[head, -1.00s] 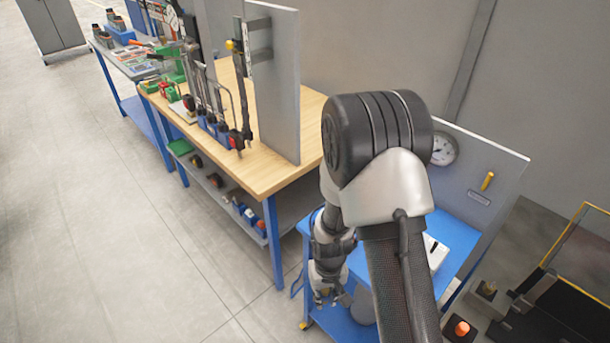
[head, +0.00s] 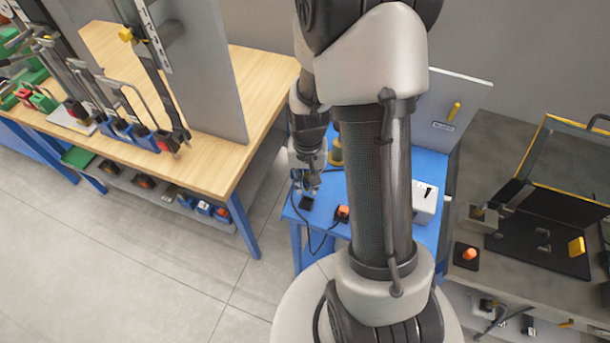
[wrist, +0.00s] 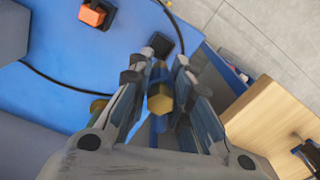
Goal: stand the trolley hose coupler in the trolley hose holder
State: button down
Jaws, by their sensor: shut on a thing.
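My gripper (head: 307,187) is over the near left corner of the blue trolley (head: 390,175), pointing down. In the wrist view, my gripper (wrist: 164,62) is shut on the trolley hose coupler (wrist: 160,98), a brass-coloured piece with a blue part, held between the fingers. A small black square block (wrist: 161,43), which looks like the trolley hose holder, lies on the trolley top just beyond the fingertips. It also shows just under the gripper in the head view (head: 306,202). The coupler appears apart from it; the exact gap is unclear.
An orange piece on a black base (head: 343,212) stands right of the block. A black hose (wrist: 60,85) curves across the trolley top. A white box (head: 425,203) stands further right. The wooden workbench (head: 225,150) is left, the grey bench (head: 490,165) right.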

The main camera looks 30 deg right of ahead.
jog(key=shift+f, duration=0.1)
jog(key=shift+w+f+b, duration=0.1)
jog(key=shift+f+b, duration=2.25)
jog(key=shift+f, duration=0.5)
jog(key=shift+f+b, duration=0.95)
jog(key=shift+f, duration=0.15)
dwell(0.4)
jog(key=shift+r+p, duration=0.85)
jog(key=shift+r, duration=0.25)
jog(key=shift+f+b, duration=1.1)
jog(key=shift+f, duration=0.2)
dwell(1.1)
